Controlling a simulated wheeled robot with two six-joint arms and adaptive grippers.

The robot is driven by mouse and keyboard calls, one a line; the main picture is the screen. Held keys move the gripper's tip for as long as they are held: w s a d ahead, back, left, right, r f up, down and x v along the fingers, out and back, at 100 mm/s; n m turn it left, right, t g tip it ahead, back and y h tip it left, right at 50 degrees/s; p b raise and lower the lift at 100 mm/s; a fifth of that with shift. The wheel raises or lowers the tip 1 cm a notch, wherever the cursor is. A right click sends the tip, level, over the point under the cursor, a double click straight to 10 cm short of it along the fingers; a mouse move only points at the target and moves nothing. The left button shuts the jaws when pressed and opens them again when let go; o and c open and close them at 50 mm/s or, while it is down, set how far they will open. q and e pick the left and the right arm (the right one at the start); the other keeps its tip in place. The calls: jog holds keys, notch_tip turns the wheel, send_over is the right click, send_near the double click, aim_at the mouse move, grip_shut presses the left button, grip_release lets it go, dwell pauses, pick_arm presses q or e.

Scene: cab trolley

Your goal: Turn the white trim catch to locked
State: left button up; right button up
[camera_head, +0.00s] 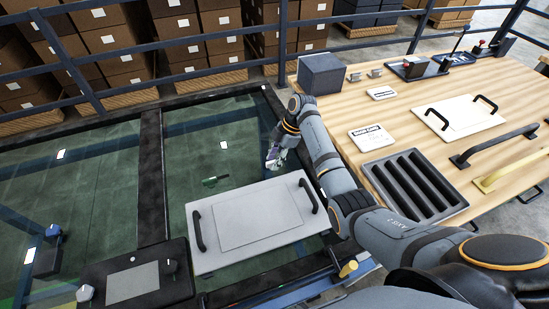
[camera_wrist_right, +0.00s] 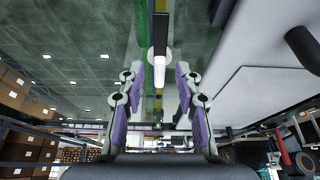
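My right gripper (camera_head: 274,160) is over the dark glass, just beyond the far right corner of the light grey panel. In the right wrist view its two purple-padded fingers (camera_wrist_right: 160,75) stand apart with a gap between them. A white bar-like piece with a dark end (camera_wrist_right: 161,60), apparently the white trim catch, shows in line with this gap. I cannot tell whether the fingers touch it, nor its exact setting. In the head view I cannot make this piece out clearly near the gripper. My left gripper is not in view.
The grey panel (camera_head: 205,262) with two black handles lies close to my right arm. A black control box (camera_head: 100,272) with knobs is at lower left. A wooden bench (camera_head: 410,105) with a black slotted tray (camera_head: 370,172) is right of the arm. Blue rails stand behind.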

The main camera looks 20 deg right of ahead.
jog(key=shift+c, duration=0.3)
grip_shut()
jog(key=shift+r+p, duration=0.1)
jog(key=shift+p, duration=0.35)
jog(key=m+t+p, duration=0.1)
jog(key=m+p, duration=0.2)
jog(key=p, duration=0.1)
jog(key=m+t+h+p, duration=0.1)
jog(key=m+p, duration=0.3)
jog(key=p, duration=0.1)
jog(key=m+t+p, duration=0.2)
jog(key=m+p, duration=0.2)
jog(key=shift+s+a+r+h+p, duration=0.15)
jog(key=shift+s+a+h+p, duration=0.05)
jog(key=shift+s+h+p, duration=0.1)
jog(key=m+h+p, duration=0.1)
jog(key=m+p, duration=0.1)
jog(key=m, duration=0.1)
jog(key=shift+a+m+t, duration=0.1)
jog(key=shift+m+t, duration=0.2)
jog(key=shift+f+m+h+p, duration=0.25)
jog(key=shift+m+h+p, duration=0.65)
jog(key=shift+m, duration=0.8)
